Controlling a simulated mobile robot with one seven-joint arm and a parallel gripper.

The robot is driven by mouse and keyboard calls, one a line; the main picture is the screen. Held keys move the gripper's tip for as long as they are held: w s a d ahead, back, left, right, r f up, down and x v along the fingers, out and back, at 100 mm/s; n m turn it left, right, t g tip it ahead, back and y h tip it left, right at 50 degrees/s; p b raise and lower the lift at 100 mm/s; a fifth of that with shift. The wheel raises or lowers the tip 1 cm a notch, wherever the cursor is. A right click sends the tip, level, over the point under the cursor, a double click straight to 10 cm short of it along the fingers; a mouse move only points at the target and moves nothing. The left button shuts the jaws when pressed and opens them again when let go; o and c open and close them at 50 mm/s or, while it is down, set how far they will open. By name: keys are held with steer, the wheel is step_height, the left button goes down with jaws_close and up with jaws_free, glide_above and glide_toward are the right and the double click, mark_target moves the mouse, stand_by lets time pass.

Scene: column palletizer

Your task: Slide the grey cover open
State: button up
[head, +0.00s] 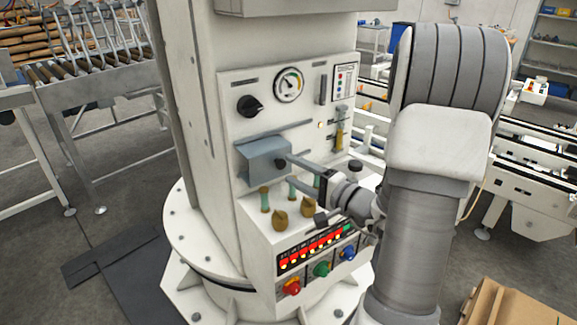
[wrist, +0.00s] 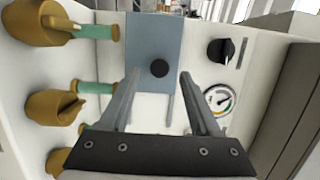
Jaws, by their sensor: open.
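The grey cover (head: 262,150) is a blue-grey box-shaped panel on the front of the white machine column, below the dial gauge. A round black knob (head: 281,163) stands out from its face. In the wrist view the cover (wrist: 150,32) is straight ahead, with its knob (wrist: 159,68) near the picture's middle. My gripper (head: 300,166) is close in front of the cover. In the wrist view my gripper (wrist: 159,75) is open, with a fingertip on either side of the knob. A gap shows between the knob and each finger. Whatever lies behind the cover is hidden.
Tan valve handles (head: 280,220) with green stems stand just below the cover. A black rotary knob (head: 249,106) and a dial gauge (head: 288,85) are above it. Lit red indicators and coloured buttons (head: 322,268) sit lower down. Bare panel lies right of the cover.

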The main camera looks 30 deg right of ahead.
mark_target(267, 161)
steer(key=shift+x, duration=1.15)
jaws_close()
stand_by(0.6)
